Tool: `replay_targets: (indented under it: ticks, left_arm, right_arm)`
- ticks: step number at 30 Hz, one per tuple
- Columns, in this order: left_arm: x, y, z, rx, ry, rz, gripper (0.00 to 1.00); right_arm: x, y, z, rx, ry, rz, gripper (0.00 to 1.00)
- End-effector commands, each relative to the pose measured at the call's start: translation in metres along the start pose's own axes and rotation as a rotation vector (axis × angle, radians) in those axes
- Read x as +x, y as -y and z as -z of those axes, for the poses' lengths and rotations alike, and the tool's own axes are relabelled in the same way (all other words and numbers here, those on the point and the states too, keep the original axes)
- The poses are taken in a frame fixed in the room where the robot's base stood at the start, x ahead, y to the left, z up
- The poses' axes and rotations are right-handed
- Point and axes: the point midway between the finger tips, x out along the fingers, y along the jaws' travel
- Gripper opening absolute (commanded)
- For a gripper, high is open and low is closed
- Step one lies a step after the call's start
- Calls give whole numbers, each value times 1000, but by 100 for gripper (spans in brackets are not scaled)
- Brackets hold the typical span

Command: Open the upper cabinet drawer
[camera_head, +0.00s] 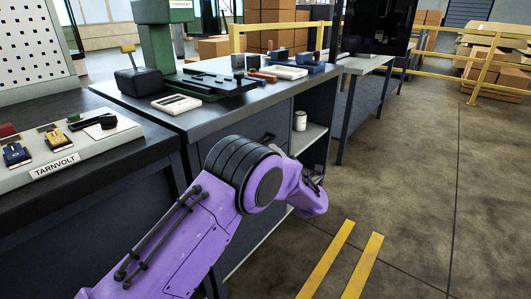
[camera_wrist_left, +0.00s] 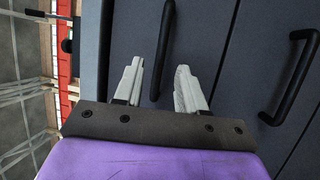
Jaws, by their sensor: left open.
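The upper drawer (camera_wrist_left: 135,25) is a dark grey front with a black bar handle (camera_wrist_left: 167,40) in the left wrist view. That view is turned on its side. My left gripper (camera_wrist_left: 159,68) is open, with one pale finger on each side of the handle in the picture. I cannot tell whether the fingers reach around the bar or touch it. In the head view, the drawer cabinet (camera_head: 232,146) stands under the workbench, and my purple left arm covers much of its front. The drawer appears closed. My right gripper is out of view.
A lower drawer's black handle (camera_wrist_left: 292,80) is at the right of the left wrist view. The workbench top (camera_head: 215,118) carries a green machine (camera_head: 157,45) and several small items. An open shelf (camera_head: 311,136) with a white can (camera_head: 300,121) adjoins the cabinet. The floor (camera_head: 440,190) at right is clear.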

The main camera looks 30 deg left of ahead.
Motion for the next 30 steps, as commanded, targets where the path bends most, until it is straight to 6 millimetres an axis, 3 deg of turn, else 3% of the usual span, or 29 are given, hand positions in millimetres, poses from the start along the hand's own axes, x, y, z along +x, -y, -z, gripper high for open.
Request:
replay_targets:
  ticks: [3, 7, 17, 18, 21, 22, 30]
  left_arm:
    - [26, 2, 1, 1, -2, 0, 40]
    - [45, 2, 0, 1, 0, 1, 40]
    - [54, 1, 0, 4, 3, 0, 40]
    - [54, 1, 0, 4, 3, 0, 37]
    - [54, 1, 0, 4, 3, 0, 4]
    - [54, 1, 0, 4, 3, 0, 0]
    - [53, 1, 1, 5, 1, 1, 0]
  right_arm:
    - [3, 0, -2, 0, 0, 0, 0]
    - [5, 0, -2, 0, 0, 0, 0]
    - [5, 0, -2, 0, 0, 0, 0]
    - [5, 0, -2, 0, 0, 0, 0]
    - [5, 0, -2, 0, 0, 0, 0]
    - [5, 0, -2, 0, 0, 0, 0]
    - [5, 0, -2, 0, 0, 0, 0]
